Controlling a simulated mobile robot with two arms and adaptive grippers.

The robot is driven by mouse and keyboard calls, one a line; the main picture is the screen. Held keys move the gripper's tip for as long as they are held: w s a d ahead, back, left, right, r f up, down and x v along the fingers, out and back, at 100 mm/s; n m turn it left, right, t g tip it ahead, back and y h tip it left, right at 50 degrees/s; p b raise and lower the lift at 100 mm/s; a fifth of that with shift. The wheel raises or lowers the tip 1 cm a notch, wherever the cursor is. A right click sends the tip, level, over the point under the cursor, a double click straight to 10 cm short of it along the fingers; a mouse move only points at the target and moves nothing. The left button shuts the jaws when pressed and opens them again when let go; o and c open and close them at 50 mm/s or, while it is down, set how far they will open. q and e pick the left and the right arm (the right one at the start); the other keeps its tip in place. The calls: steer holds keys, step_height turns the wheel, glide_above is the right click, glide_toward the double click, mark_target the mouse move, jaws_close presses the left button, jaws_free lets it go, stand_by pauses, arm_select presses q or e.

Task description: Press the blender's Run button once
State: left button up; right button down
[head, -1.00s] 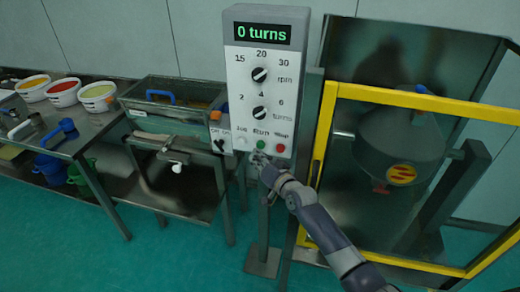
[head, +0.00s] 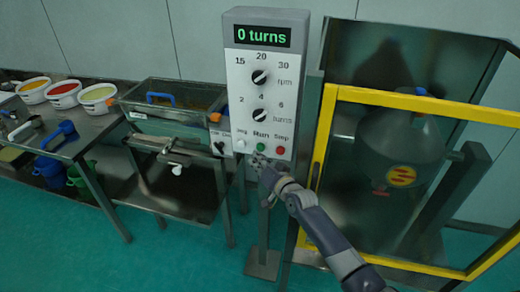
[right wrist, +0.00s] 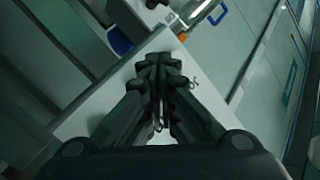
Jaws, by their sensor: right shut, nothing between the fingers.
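The blender's control box (head: 240,110) stands upright on a post; its display (head: 262,37) reads "0 turns". The green Run button (head: 261,147) sits in its bottom row, between a white Jog button (head: 240,144) and a red Stop button (head: 280,150). My right gripper (head: 258,159) is shut and empty, just below the Run button; I cannot tell whether it touches the panel. In the right wrist view the shut fingers (right wrist: 160,65) point at the pale panel (right wrist: 110,98), and the Run button is hidden. My left gripper is not in view.
The blender's drum (head: 400,145) stands behind a yellow-framed guard (head: 328,120) right of the box. On the left are a sieve (head: 200,103) with a blue handle and a table (head: 95,130) with several bowls and scoops. Open floor lies in front.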

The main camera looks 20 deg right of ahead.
stand_by(0.3)
steer(key=shift+w+d+b, duration=0.25)
steer(key=shift+w+b, duration=0.05)
steer(key=shift+w, duration=0.05)
